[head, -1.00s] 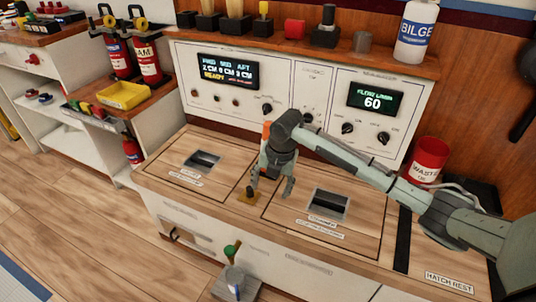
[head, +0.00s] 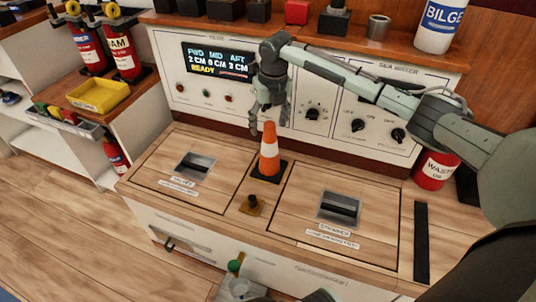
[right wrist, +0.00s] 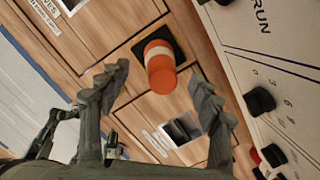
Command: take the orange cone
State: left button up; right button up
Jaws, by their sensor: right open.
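The orange cone (head: 269,150) has a white band and a dark square base. It stands upright on the wooden counter between two hatch panels. My right gripper (head: 271,112) is open and empty, pointing down just above and behind the cone's tip in the head view. In the right wrist view the cone (right wrist: 160,68) shows from above between the spread fingers of the gripper (right wrist: 158,82); no contact is visible. A dark jointed part at the left edge of the wrist view may be my left gripper; its jaws are unclear.
Hatch panels with recessed handles (head: 339,207) lie on both sides. The control panel (head: 330,108) rises behind. A red waste can (head: 434,170) stands at the right.

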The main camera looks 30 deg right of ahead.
aim_at(269, 134)
jog(key=f, duration=0.5)
jog(key=shift+w+d, duration=0.2)
jog(key=shift+w, duration=0.1)
grip_shut()
